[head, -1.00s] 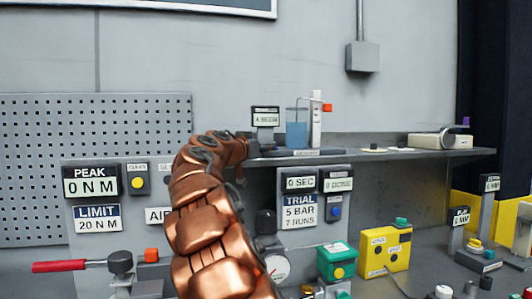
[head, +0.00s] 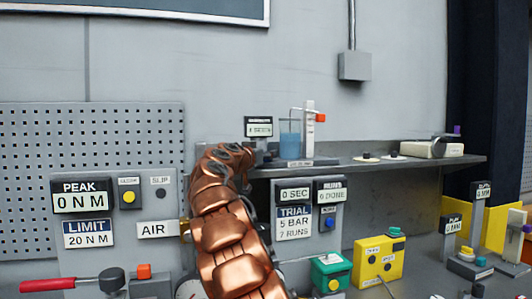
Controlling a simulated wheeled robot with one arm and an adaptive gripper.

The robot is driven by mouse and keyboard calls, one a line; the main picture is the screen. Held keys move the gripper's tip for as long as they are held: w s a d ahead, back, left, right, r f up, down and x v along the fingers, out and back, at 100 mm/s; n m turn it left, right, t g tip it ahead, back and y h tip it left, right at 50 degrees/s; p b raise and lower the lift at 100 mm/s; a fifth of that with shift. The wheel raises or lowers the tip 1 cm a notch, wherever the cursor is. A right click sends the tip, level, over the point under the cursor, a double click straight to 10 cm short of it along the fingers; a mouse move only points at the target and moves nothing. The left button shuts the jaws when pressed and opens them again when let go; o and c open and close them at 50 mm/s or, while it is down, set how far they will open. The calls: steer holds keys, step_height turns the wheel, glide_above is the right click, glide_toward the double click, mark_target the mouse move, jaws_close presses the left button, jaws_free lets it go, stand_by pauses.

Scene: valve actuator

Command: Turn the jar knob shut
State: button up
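The jar (head: 290,140) is clear with blue liquid and stands on the shelf. A white post (head: 309,130) rises just right of it, with a thin tube over the jar. A small orange-red knob (head: 320,118) sticks out to the right of the post near its top; I take this as the jar knob. My copper arm rises from the bottom middle and bends over at shelf height, left of the jar. My gripper is mostly hidden behind the bent arm; only small dark parts (head: 248,165) show, apart from the knob. Its fingers cannot be made out.
The grey shelf (head: 430,163) carries a small display (head: 259,127) left of the jar, and small discs and a beige device (head: 432,149) at right. Below are the TRIAL panel (head: 295,222), a green box (head: 331,272) and a yellow box (head: 379,259). Space above the shelf is open.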

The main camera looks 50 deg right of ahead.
steer(key=shift+d, duration=0.15)
steer(key=shift+c, duration=0.3)
jaws_close()
